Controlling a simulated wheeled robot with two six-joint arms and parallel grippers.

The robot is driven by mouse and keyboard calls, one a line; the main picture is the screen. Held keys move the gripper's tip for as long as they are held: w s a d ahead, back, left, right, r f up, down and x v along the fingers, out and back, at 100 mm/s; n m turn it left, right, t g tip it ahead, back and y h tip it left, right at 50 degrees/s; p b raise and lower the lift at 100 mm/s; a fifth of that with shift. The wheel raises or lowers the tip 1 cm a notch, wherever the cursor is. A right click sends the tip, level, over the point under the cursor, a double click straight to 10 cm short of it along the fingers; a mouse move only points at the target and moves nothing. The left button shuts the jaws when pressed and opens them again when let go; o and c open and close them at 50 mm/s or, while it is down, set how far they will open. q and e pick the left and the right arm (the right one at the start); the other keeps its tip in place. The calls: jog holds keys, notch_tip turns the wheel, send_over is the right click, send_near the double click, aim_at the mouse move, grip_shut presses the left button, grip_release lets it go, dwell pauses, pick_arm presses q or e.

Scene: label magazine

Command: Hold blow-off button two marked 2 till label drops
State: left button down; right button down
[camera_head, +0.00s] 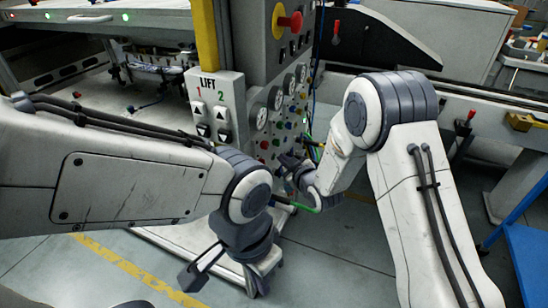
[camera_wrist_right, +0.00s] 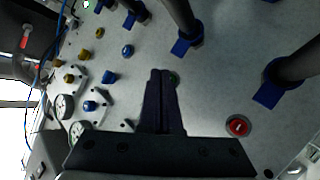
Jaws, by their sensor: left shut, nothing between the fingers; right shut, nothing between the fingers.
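The panel face (camera_wrist_right: 205,75) fills the right wrist view. A red button (camera_wrist_right: 238,126) sits right of the fingers. I cannot read a mark 2 on any button here, so blow-off button two cannot be told for sure. In the head view my right gripper (camera_head: 289,164) is at the panel's lower part. My left gripper (camera_head: 193,278) is shut and empty, low over the floor.
Blue-collared fittings with dark hoses (camera_wrist_right: 187,42) stick out near the right fingers. Several blue and brass knobs and gauges lie left of them. In the head view, a LIFT box (camera_head: 213,85) marked 1 and 2 and a red emergency knob (camera_head: 290,22) stand above.

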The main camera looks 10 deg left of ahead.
jog(key=shift+w+a, duration=0.15)
jog(key=shift+a, duration=0.25)
dwell(1.2)
jog(key=shift+d, duration=0.1)
dwell(0.7)
jog(key=shift+s+d, duration=0.3)
jog(key=shift+d, duration=0.4)
jog(key=shift+s+d+b, duration=0.15)
jog(key=shift+s+d, duration=0.1)
jog(key=shift+d, duration=0.55)
jog(key=shift+s+d+b, duration=0.2)
jog(key=shift+s+d, duration=0.05)
jog(key=shift+d, duration=0.55)
jog(key=shift+s+d+b, duration=0.15)
jog(key=shift+s+d, duration=0.1)
jog(key=shift+d, duration=0.55)
